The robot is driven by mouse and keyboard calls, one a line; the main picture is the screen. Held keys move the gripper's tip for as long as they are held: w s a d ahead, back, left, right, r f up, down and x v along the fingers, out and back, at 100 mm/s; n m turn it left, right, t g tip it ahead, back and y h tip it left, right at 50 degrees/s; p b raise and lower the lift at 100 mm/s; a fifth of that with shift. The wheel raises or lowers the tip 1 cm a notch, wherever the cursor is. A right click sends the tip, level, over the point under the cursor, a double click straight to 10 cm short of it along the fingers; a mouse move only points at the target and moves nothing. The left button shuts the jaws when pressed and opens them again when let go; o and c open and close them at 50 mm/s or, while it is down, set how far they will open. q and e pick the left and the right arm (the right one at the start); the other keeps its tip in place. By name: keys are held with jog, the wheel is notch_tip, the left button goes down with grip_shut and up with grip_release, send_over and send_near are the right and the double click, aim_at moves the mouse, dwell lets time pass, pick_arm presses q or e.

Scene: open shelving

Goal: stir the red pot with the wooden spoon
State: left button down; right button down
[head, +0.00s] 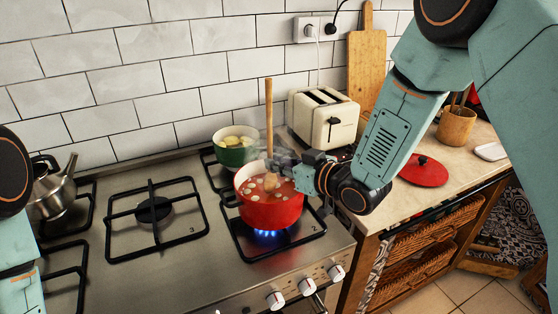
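The red pot (270,213) sits on the front right burner over a lit blue flame. It holds a reddish liquid with pale round pieces, and faint steam rises above it. The wooden spoon (268,112) stands nearly upright, its lower end inside the pot. My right gripper (275,164) comes in from the right just above the pot's rim and is shut on the spoon's handle.
A green pot (234,151) stands on the burner behind. A cream toaster (324,118) and cutting board (366,65) stand at the back right. A red lid (423,171) lies on the counter. A metal kettle (53,187) is at left. The front middle burner (155,212) is empty.

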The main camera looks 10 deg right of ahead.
aim_at(273, 175)
notch_tip(273, 175, down, 4)
jog(key=shift+r+b, duration=0.1)
jog(key=shift+b, duration=1.05)
jog(key=shift+w+a+f, duration=0.1)
jog(key=shift+w+f, duration=0.1)
jog(key=shift+f, duration=0.05)
jog(key=shift+s+r, duration=0.15)
